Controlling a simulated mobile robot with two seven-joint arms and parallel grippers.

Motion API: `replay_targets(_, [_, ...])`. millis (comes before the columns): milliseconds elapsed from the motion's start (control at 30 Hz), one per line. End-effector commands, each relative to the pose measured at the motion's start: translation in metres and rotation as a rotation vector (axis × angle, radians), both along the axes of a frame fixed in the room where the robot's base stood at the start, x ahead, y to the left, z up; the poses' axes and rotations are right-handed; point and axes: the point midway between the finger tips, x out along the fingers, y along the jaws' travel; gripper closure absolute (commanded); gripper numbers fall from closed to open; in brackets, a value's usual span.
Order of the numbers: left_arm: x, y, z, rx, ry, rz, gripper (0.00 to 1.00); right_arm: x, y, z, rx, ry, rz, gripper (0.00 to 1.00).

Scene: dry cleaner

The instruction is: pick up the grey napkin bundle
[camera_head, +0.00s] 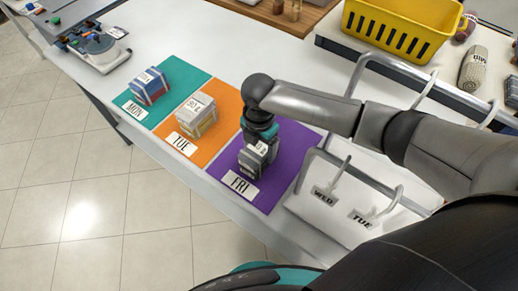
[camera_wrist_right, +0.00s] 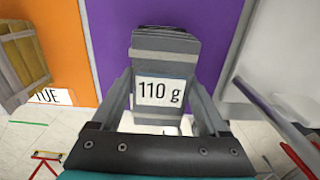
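The grey napkin bundle (camera_head: 254,160) is at the purple FRI mat (camera_head: 288,160) in the head view, partly covered by my right gripper (camera_head: 261,138) above it. In the right wrist view the bundle (camera_wrist_right: 164,62) is a banded grey block with a white "110 g" label. My right gripper's fingers (camera_wrist_right: 164,92) stand on either side of it, close to its sides. I cannot tell whether they press on it or whether it is lifted. My left gripper is not in view.
A beige bundle (camera_head: 196,116) lies on the orange TUE mat (camera_head: 222,103), and a blue-and-red bundle (camera_head: 150,86) on the teal MON mat (camera_head: 181,73). A metal rack (camera_head: 318,156) with WED and TUE tags stands right of the purple mat. A yellow basket (camera_head: 398,29) is behind.

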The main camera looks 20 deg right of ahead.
Motion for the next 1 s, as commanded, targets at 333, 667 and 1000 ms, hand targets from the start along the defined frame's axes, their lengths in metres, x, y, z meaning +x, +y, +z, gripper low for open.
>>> replay_targets(333, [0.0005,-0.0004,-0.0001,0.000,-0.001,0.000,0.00,-0.0002,0.0000,-0.0003,-0.001,0.001,0.000,0.69])
replay_targets(667, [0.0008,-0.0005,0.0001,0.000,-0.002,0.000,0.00,-0.0002,0.0001,-0.0002,-0.001,0.001,0.000,0.83])
replay_targets(1000, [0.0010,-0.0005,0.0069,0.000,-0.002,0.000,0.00,-0.0002,0.0001,0.0062,0.000,0.000,0.000,0.83])
